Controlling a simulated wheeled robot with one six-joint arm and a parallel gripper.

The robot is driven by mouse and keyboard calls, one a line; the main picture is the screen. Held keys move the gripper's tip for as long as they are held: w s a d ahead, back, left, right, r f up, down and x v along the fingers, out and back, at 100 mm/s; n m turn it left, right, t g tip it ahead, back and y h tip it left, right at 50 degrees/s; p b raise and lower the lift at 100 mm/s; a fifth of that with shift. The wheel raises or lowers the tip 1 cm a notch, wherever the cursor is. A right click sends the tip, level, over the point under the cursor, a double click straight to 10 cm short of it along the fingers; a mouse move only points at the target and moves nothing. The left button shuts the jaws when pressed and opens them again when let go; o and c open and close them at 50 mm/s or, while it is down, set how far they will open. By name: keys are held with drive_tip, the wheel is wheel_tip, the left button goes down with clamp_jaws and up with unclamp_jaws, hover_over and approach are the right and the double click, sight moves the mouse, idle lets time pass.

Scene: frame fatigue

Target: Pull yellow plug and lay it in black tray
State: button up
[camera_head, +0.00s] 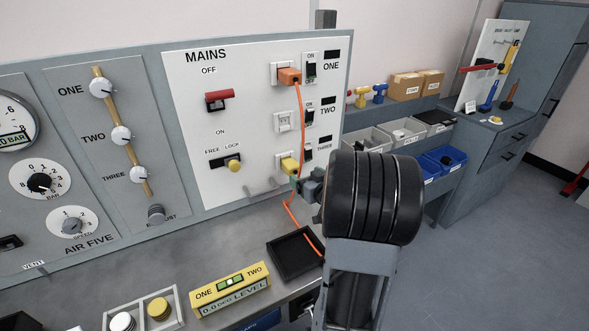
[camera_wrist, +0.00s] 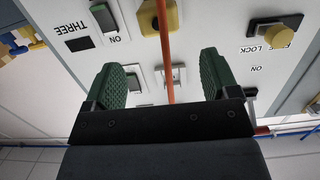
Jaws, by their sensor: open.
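The yellow plug (camera_head: 288,164) sits in the lowest socket of the white MAINS panel, beside switch THREE. It also shows at the top of the wrist view (camera_wrist: 150,18). My gripper (camera_head: 299,183) is just below and right of the plug in the head view. In the wrist view its green fingers (camera_wrist: 163,68) are spread apart with nothing gripped, and the plug lies beyond their tips. An orange cord (camera_wrist: 167,60) runs between the fingers in that view. The black tray (camera_head: 290,262) lies on the bench below, with the cord reaching its right side.
An orange plug (camera_head: 289,76) sits in socket ONE, its cord hanging down past the yellow plug. A red MAINS lever (camera_head: 218,98) and yellow lock knob (camera_head: 233,166) are to the left. A yellow level block (camera_head: 231,288) stands left of the tray. Grey bins (camera_head: 368,142) are to the right.

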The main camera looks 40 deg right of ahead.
sight(291, 163)
drive_tip(key=x, duration=1)
drive_tip(key=shift+w+p, duration=0.3)
drive_tip(key=shift+c, duration=0.4)
drive_tip(key=c, duration=1)
